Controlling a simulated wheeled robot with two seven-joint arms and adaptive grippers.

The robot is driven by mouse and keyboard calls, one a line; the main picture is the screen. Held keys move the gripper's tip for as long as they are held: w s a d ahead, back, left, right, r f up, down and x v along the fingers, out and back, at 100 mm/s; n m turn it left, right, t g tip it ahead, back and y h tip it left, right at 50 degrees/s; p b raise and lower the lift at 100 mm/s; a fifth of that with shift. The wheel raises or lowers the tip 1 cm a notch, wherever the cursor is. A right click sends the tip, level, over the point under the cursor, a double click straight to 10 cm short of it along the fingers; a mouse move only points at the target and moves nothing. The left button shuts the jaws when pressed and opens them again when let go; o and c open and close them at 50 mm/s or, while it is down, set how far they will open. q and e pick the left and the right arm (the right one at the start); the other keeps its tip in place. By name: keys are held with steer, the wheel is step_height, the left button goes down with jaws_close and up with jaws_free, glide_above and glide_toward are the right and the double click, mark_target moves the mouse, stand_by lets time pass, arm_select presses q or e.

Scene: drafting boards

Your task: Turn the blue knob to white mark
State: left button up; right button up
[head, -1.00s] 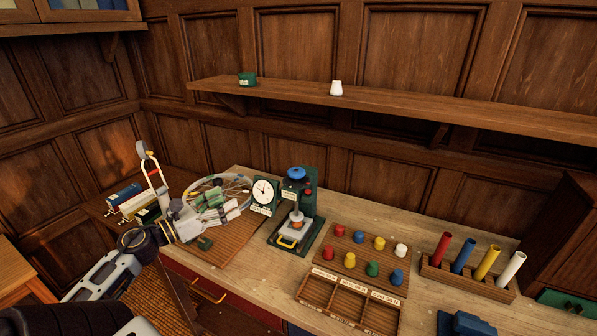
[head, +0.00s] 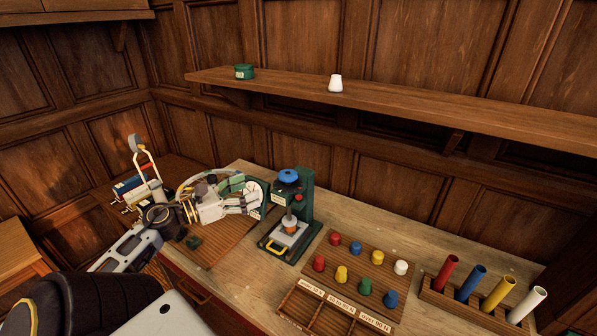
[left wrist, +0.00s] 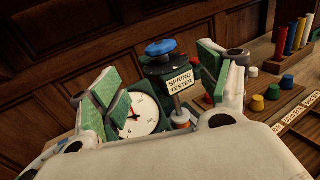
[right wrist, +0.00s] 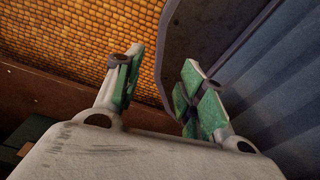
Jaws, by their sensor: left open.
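The blue knob (head: 288,175) sits on top of the green spring tester (head: 306,205). It also shows in the left wrist view (left wrist: 160,47), beyond and between my fingers, above the "SPRING TESTER" sign. I cannot make out a white mark at the knob. My left gripper (head: 250,196) is open and empty, just left of the tester, its fingers pointing toward it and not around the knob. It partly hides the round white dial (left wrist: 141,115) beside the tester. My right gripper (right wrist: 163,82) is open and empty, low down, away from the knob.
A board of coloured pegs (head: 352,267) and a labelled divided tray (head: 322,311) lie right of the tester. A rack of coloured tubes (head: 476,300) stands farther right. A shelf (head: 420,108) runs along the wall above. A wheel-like ring lies behind my left gripper.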

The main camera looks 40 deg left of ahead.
mark_target(279, 177)
arm_select(q)
steer(key=shift+p+x, duration=0.8)
steer(key=shift+x, duration=2.4)
steer(key=shift+p+x, duration=0.45)
steer(key=shift+x, duration=1.5)
steer(key=shift+p+x, duration=0.4)
steer(key=shift+x, duration=1.6)
arm_select(e)
steer(key=shift+a+r, duration=0.15)
steer(key=shift+r, duration=0.65)
steer(key=shift+a+r, duration=0.1)
steer(key=shift+r, duration=0.7)
steer(key=shift+d, duration=0.15)
arm_select(q)
steer(key=shift+c, duration=0.8)
steer(key=c, duration=0.9)
arm_select(e)
steer(key=shift+d, duration=0.15)
